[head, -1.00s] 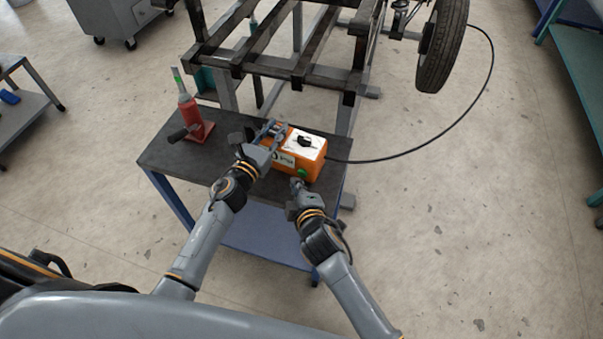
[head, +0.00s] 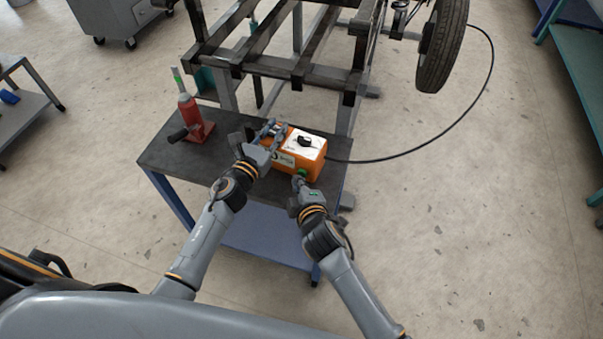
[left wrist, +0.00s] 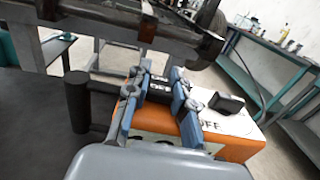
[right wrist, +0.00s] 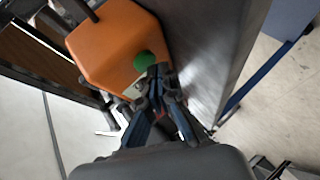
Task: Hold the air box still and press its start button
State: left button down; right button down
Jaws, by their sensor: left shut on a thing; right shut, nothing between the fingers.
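The orange air box (head: 310,152) sits on the dark top of a small table. It has a white top panel with a black knob (head: 305,141). My left gripper (head: 268,132) is shut on the left part of the box; in the left wrist view its blue fingers (left wrist: 160,85) lie across the box (left wrist: 235,147). The green start button (right wrist: 144,60) is on the box's near end face. My right gripper (right wrist: 160,75) is shut and empty, its tips at the button's edge. I cannot tell whether they touch it. In the head view the right gripper (head: 299,183) partly hides the button.
A red bottle jack (head: 192,118) stands on the table (head: 215,165) at the left. A black hose (head: 420,145) runs from the box to a wheel (head: 441,45) on the right. A steel frame (head: 290,65) stands behind the table.

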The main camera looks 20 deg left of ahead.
jog(key=shift+w+d, duration=0.15)
jog(key=shift+w, duration=0.4)
dwell(0.5)
jog(key=shift+s, duration=0.95)
jog(key=shift+s+a, duration=0.1)
jog(key=shift+a, duration=0.1)
jog(key=s, duration=0.4)
jog(key=shift+s+a, duration=0.4)
pick_arm(q)
jog(key=c, duration=1.1)
grip_release()
jog(key=shift+o, duration=0.2)
